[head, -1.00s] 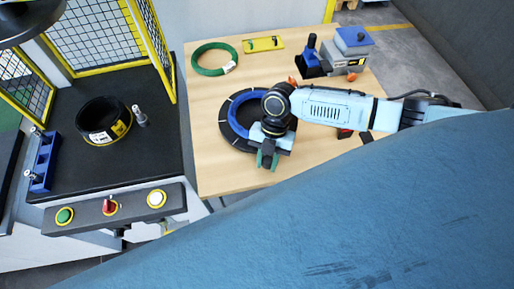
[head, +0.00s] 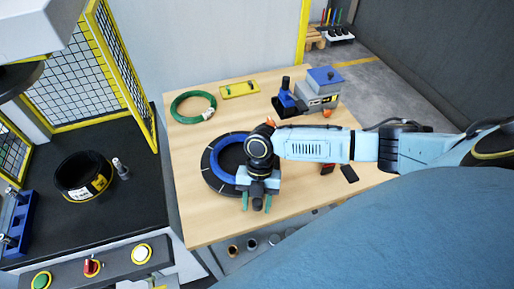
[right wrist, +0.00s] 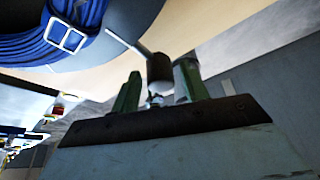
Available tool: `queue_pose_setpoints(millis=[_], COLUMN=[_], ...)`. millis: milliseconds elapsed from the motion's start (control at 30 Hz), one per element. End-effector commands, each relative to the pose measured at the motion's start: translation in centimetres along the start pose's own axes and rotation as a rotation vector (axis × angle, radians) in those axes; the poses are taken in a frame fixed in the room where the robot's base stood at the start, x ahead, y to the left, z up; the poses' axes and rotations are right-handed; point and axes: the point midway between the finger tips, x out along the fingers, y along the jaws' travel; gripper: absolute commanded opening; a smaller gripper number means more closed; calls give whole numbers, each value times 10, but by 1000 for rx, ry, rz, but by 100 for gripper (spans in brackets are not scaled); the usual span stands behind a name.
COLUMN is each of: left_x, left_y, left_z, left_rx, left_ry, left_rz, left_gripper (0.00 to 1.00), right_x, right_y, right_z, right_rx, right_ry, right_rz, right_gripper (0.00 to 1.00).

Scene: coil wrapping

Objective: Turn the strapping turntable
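The strapping turntable (head: 210,177) is a dark disc with light marks on the wooden table, with a blue coil (head: 226,169) lying on it. My right arm covers their right side. My right gripper (head: 256,203) is at the turntable's front right edge, fingers apart, pointing towards the table's front. In the right wrist view the green fingers (right wrist: 157,90) stand either side of a dark cylindrical knob (right wrist: 159,67) on a metal rod from the turntable; I cannot tell whether they touch it. The blue coil (right wrist: 50,35) there shows a strap with a metal buckle. My left gripper is not in view.
A green coil (head: 193,106), a yellow tray (head: 240,90) and a grey and blue device (head: 322,92) sit at the table's back. A black coil (head: 83,177) stands on the dark bench at left, behind a button panel (head: 95,264). The table's front left is clear.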

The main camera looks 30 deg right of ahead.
Motion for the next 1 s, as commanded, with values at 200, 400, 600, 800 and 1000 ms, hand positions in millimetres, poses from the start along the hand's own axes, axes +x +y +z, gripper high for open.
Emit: queue_pose_setpoints(millis=[200,400,600,800,1000], left_x=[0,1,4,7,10], left_y=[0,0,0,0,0], left_z=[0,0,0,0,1], left_rx=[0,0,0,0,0], left_ry=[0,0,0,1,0], left_rz=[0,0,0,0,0], left_gripper=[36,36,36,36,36], right_x=[1,-7,-43,-89,-121], right_y=[-1,-1,0,0,0], right_z=[0,0,2,1,0], right_rx=[1,1,0,0,0], right_ry=[1,-1,-4,-4,-2], right_rz=[-3,-2,0,-1,-1], right_gripper=[49,49,49,49,49])
